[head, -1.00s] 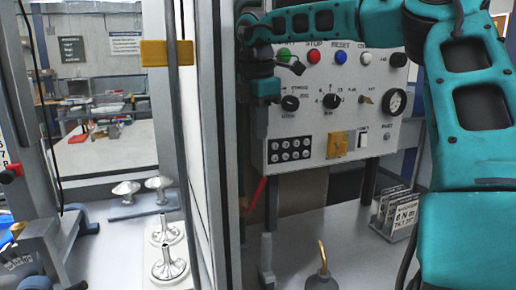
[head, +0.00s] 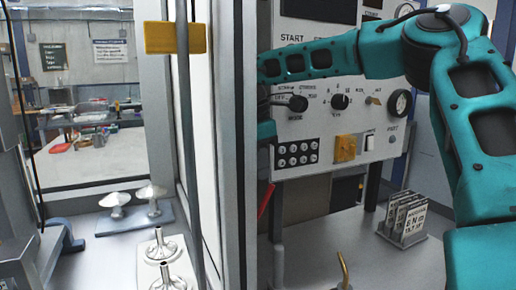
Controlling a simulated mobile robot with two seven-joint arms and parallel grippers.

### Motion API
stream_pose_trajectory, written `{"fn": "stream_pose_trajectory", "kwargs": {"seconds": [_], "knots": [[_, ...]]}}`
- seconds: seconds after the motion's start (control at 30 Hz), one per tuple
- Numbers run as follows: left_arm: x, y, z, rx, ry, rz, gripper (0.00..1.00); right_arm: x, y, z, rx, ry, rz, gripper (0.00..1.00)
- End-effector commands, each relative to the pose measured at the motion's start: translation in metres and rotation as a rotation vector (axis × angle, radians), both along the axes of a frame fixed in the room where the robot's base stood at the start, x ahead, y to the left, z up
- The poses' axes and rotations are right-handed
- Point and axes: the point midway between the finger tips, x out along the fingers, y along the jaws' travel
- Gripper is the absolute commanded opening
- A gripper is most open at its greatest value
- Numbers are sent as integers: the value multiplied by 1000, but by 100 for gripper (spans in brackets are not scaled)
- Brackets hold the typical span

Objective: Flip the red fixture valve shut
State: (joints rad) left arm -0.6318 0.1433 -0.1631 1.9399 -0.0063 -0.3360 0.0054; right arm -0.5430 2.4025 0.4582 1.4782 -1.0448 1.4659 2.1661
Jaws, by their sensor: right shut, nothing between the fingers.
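A red lever (head: 265,200) shows as a short slanted strip just right of the grey door post, below the control panel. The post hides most of it, so I cannot tell its valve body or its position. My right gripper (head: 264,163) points down above the red lever, beside the post, which cuts off part of it. It is shut and empty, and a small gap seems to separate it from the lever. My left gripper is not in view.
The control panel (head: 330,125) with knobs and a yellow switch stands behind my right arm. The grey post (head: 236,150) and glass door border the left. A card rack (head: 405,220) and a brass hook (head: 343,268) stand on the bench.

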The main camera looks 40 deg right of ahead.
Motion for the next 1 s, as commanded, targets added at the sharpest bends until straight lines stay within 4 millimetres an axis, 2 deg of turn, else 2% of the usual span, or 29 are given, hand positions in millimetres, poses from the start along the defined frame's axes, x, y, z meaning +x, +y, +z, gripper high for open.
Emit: {"fn": "stream_pose_trajectory", "kwargs": {"seconds": [0.1, 0.23, 0.63, 0.87, 1.0], "knots": [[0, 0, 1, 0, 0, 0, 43, 0, -3, -16, 2, 2, 0, 0], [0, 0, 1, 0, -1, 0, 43, 0, -5, -25, 1, 1, 0, 0], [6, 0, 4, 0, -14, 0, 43, 0, -6, -27, 0, -1, -1, 0], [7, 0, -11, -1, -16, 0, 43, -4, -18, -32, -2, -2, -2, 0], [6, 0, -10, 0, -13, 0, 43, -4, -20, -30, 0, 0, 0, 0]]}}
